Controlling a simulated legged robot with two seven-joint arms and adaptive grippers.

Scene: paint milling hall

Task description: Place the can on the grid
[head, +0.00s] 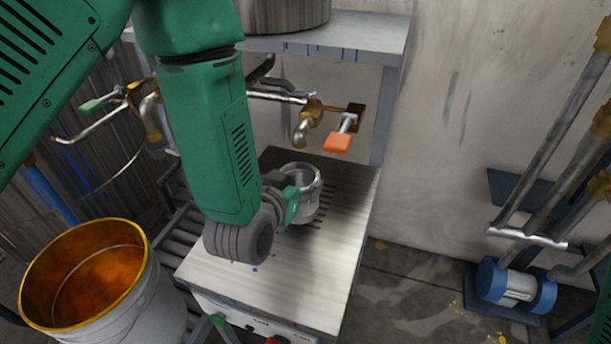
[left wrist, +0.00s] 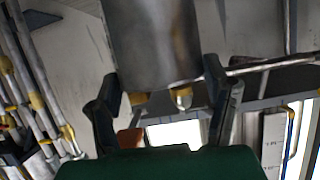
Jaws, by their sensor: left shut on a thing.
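The can (head: 312,207) is an open-topped grey metal can with a bright rim, upright in the head view. My left gripper (head: 292,204) is shut on its near left side; my wrist partly hides it. In the left wrist view the can (left wrist: 153,45) fills the upper middle, between the dark fingers of the left gripper (left wrist: 165,100). The grid (head: 343,188) is the dark slotted area in the pale bench top. The can overlaps the grid in the head view; I cannot tell whether it touches it. My right gripper is not in view.
Above the bench, a brass tap (head: 309,120) with an orange handle (head: 337,142) projects from under a shelf (head: 370,35). A bucket (head: 160,300) with orange contents stands at lower left. The bench's (head: 300,290) near part is clear. Pipes and a blue pump (head: 515,287) stand at right.

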